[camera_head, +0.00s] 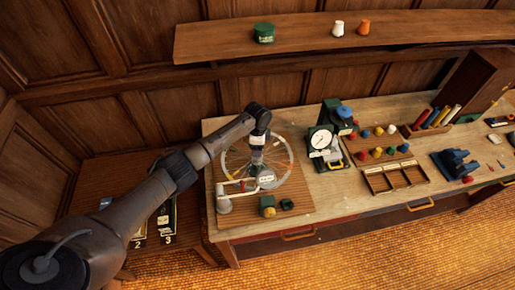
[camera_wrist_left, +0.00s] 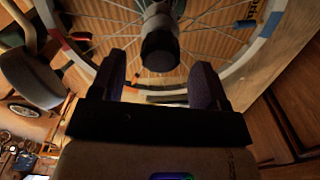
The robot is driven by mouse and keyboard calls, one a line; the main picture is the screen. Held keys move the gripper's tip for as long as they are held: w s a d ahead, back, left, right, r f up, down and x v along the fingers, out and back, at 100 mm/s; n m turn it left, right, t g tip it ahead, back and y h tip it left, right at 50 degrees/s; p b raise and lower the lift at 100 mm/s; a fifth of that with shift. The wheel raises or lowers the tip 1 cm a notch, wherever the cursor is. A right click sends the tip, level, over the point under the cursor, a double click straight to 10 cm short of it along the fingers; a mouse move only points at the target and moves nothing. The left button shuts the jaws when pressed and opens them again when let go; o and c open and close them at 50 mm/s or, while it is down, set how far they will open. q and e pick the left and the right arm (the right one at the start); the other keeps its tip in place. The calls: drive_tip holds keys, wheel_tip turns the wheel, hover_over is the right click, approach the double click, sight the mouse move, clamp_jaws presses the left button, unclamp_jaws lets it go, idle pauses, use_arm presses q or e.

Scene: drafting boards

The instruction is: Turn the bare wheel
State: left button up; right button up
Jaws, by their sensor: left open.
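The bare spoked wheel (camera_head: 291,160) lies over a wooden board at the left end of the bench, with coloured bands on its pale rim. My left gripper (camera_head: 257,152) is above the middle of the wheel, its arm coming in from the left. In the left wrist view the wheel's rim (camera_wrist_left: 262,45) curves around the picture, and the dark-capped hub (camera_wrist_left: 160,48) shows between the two open fingers of my left gripper (camera_wrist_left: 158,85). The fingers look apart from the hub; whether they reach down beside it I cannot tell. My right gripper is not in view.
A shelf (camera_head: 300,35) runs along the wall behind.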

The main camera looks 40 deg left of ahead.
use_arm(q)
wheel_tip(320, 180, up, 11)
drive_tip(key=shift+b, duration=0.4)
idle(0.6)
